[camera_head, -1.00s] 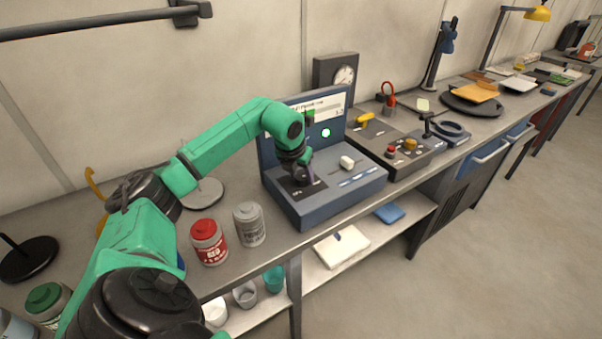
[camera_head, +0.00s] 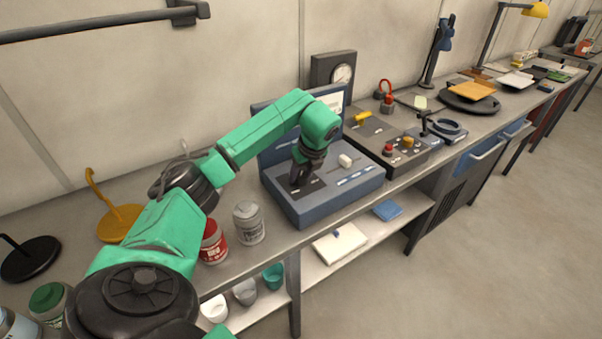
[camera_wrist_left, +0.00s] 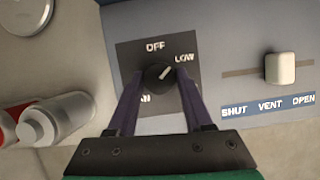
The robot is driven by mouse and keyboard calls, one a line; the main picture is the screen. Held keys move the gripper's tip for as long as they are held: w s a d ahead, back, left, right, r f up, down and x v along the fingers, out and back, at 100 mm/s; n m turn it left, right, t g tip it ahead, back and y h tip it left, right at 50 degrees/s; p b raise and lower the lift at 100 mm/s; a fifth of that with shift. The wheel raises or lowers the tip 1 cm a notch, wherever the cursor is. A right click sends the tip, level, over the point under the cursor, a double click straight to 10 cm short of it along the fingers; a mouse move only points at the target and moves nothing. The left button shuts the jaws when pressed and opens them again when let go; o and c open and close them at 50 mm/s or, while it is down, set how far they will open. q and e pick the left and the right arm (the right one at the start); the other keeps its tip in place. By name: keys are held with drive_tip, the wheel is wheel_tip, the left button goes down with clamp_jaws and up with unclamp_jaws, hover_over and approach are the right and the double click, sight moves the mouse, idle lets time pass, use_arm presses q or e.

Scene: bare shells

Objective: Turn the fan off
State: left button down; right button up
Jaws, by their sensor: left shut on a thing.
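The fan knob (camera_wrist_left: 160,75) is a round black dial on a dark plate of the blue-grey control panel (camera_head: 352,190). Its white pointer is angled up and right, towards LOW; OFF is printed above it. A label at the lower left is partly hidden by a finger. My left gripper (camera_head: 301,181) reaches down onto the plate in the head view. In the left wrist view its two purple fingers (camera_wrist_left: 158,84) are shut on the knob, one on each side. The knob is hidden by the gripper in the head view. My right gripper is not in view.
A white slider (camera_wrist_left: 280,68) marked SHUT, VENT, OPEN sits right of the knob. A grey jar (camera_head: 249,223) and a red jar (camera_head: 213,242) stand left of the panel. A box with red and yellow knobs (camera_head: 407,151) stands to its right.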

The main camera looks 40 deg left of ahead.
use_arm(q)
drive_tip(key=n+g, duration=0.1)
drive_tip(key=n, duration=0.3)
drive_tip(key=shift+w+r+n+g, duration=0.2)
drive_tip(key=shift+n+g, duration=0.1)
drive_tip(key=shift+g, duration=0.1)
drive_tip(key=n+g, duration=0.1)
drive_tip(key=n, duration=0.4)
drive_tip(key=shift+w+f+g, duration=0.1)
drive_tip(key=shift+g, duration=0.3)
drive_tip(key=shift+c, duration=1.5)
unclamp_jaws()
